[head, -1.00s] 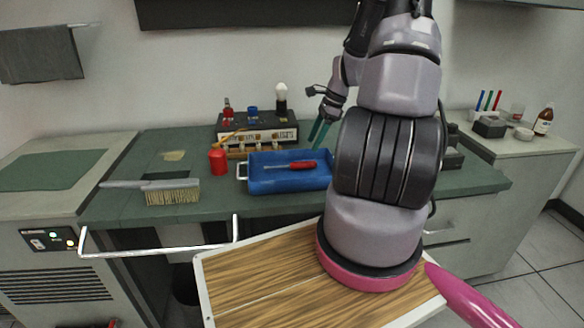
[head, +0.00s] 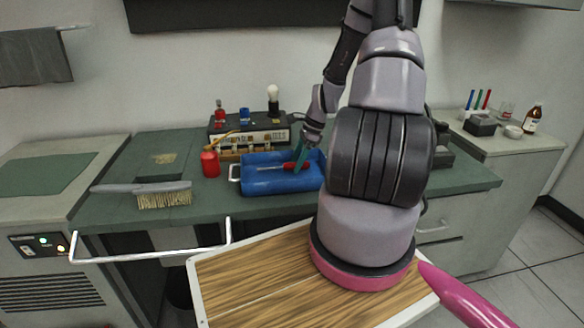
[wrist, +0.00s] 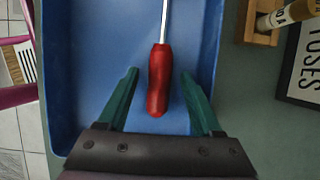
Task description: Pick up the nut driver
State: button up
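The nut driver has a red handle and a thin metal shaft, and lies in the blue tray (head: 262,185) on the green bench. Its handle (wrist: 158,82) shows in the wrist view, with the shaft running away from my gripper. It also shows in the head view as the nut driver (head: 290,167). My gripper (wrist: 160,88) has teal fingers, which are open, one on each side of the red handle with gaps between. In the head view my gripper (head: 300,158) is at the tray, near the handle. I cannot tell its exact height above the tray floor.
A brush (head: 160,192) lies on the bench to the left. A red cylinder (head: 210,164) stands left of the tray. A box with knobs and a bulb (head: 250,127) stands behind it. In the wrist view a wooden holder (wrist: 258,24) is beyond the tray's right wall.

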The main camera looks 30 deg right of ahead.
grip_shut()
jog(key=shift+r, duration=0.15)
notch_tip(320, 180, up, 19)
dwell(1.1)
